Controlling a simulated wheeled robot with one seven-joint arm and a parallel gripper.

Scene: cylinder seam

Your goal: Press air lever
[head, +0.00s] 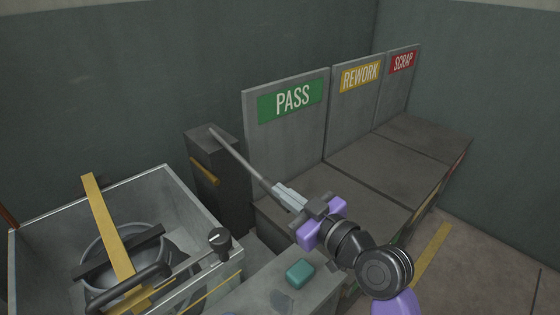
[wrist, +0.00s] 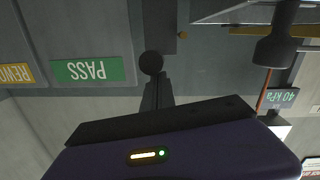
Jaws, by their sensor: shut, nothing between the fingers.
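A dark upright post (head: 232,180) stands left of the PASS panel. A short yellow bar (head: 204,172) sticks out of its face; it is the most lever-like part there, but I cannot tell for sure that it is the air lever. My gripper (head: 284,194) is shut and empty, to the right of the post. A long thin grey rod (head: 238,159) runs between its fingertips and the post's top; I cannot tell whether it touches the post. In the wrist view a dark round knob (wrist: 151,63) lies beyond the fingers, with the post behind it.
An open grey tank (head: 180,195) at the left holds a round part under a yellow strap (head: 108,235). A black knob (head: 220,240) stands at its rim. A teal block (head: 300,273) lies on a grey ledge in front.

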